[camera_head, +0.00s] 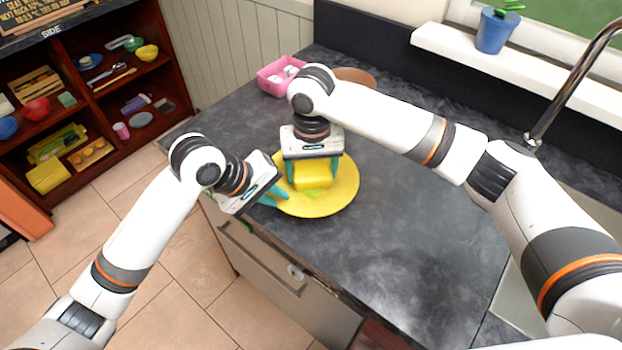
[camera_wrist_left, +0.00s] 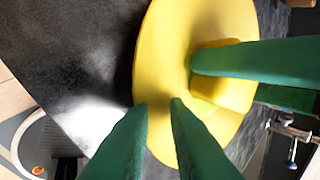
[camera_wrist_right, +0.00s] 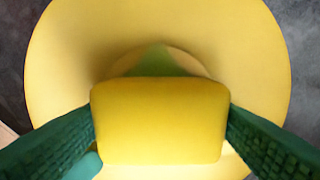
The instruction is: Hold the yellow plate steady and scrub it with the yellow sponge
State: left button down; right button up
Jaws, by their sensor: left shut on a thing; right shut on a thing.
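The yellow plate (camera_head: 340,200) lies on the dark counter near its front edge; it also shows in the left wrist view (camera_wrist_left: 165,60) and the right wrist view (camera_wrist_right: 60,60). My left gripper (camera_head: 277,197) is shut on the plate's near left rim; its green fingers (camera_wrist_left: 160,105) meet at that rim in the left wrist view. The yellow sponge (camera_head: 312,176) is over the middle of the plate. My right gripper (camera_head: 313,170) is shut on the sponge from above, one finger on each side (camera_wrist_right: 160,125). A greenish patch shows on the plate beside the sponge.
A pink container (camera_head: 272,80) with white items stands at the back left of the counter (camera_head: 420,220), by a brown round object (camera_head: 355,76) partly behind my right arm. A faucet (camera_head: 570,85) rises at the right. The counter right of the plate is clear.

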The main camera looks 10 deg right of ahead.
pick_arm(q)
jog(key=shift+f, duration=0.1)
pick_arm(e)
jog(key=shift+d, duration=0.35)
jog(key=shift+a+f, duration=0.1)
jog(key=shift+a, duration=0.8)
jog(key=shift+d, duration=0.95)
jog(key=shift+a, duration=0.9)
jog(key=shift+d, duration=0.85)
jog(key=shift+a, duration=0.9)
jog(key=shift+d, duration=0.95)
pick_arm(q)
jog(key=shift+a, duration=0.1)
